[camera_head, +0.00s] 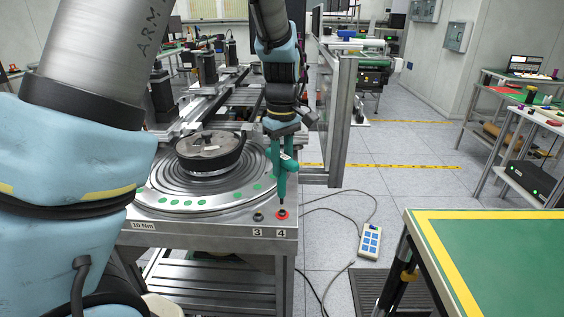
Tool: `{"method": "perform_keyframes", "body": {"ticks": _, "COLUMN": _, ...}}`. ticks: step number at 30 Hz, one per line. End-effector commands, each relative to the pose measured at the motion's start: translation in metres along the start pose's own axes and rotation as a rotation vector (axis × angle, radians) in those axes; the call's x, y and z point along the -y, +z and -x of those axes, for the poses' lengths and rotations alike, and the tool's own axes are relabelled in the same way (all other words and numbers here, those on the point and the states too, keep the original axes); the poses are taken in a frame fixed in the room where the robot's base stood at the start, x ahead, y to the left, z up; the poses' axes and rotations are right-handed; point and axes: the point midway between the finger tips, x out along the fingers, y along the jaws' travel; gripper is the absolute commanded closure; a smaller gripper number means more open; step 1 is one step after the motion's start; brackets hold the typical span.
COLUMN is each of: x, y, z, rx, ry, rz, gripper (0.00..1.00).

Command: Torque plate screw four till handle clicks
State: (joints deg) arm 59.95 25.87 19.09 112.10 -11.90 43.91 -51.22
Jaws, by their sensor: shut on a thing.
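My gripper (285,160) hangs over the front right corner of the metal plate (215,232), shut on a slim teal driver (281,188) held nearly upright. The driver's lower end is at screw four (282,215), which has a red ring around it and a "4" label below. I cannot tell whether the tip is fully seated in the screw. Screw three (258,217), a dark head with a "3" label, is just to the left. The handle's click mechanism cannot be made out.
A round ringed fixture (165,201) with green dots carries a dark drum (210,165) left of my gripper. A metal post (342,120) stands behind right. A green-topped table (510,265) is at front right; a button pendant (370,241) and cables lie on the floor between.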

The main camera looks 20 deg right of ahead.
Motion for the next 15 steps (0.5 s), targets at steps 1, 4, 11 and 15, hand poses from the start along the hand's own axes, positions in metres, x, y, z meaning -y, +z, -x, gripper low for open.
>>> {"method": "perform_keyframes", "body": {"ticks": 1, "x": -0.0001, "y": 0.0, "z": -0.0076, "rx": 0.0, "ry": 0.0, "rz": 0.0, "gripper": 1.0}}
{"method": "perform_keyframes", "body": {"ticks": 4, "x": -0.0002, "y": -0.0001, "z": -0.0099, "rx": 0.0, "ry": 0.001, "rz": 0.0, "gripper": 1.0}}
{"method": "perform_keyframes", "body": {"ticks": 11, "x": -0.0002, "y": 0.0, "z": -0.0079, "rx": 0.0, "ry": 0.001, "rz": 0.0, "gripper": 1.0}}
{"method": "perform_keyframes", "body": {"ticks": 15, "x": -0.0001, "y": 0.001, "z": -0.0073, "rx": 0.0, "ry": 0.0, "rz": -0.001, "gripper": 1.0}}
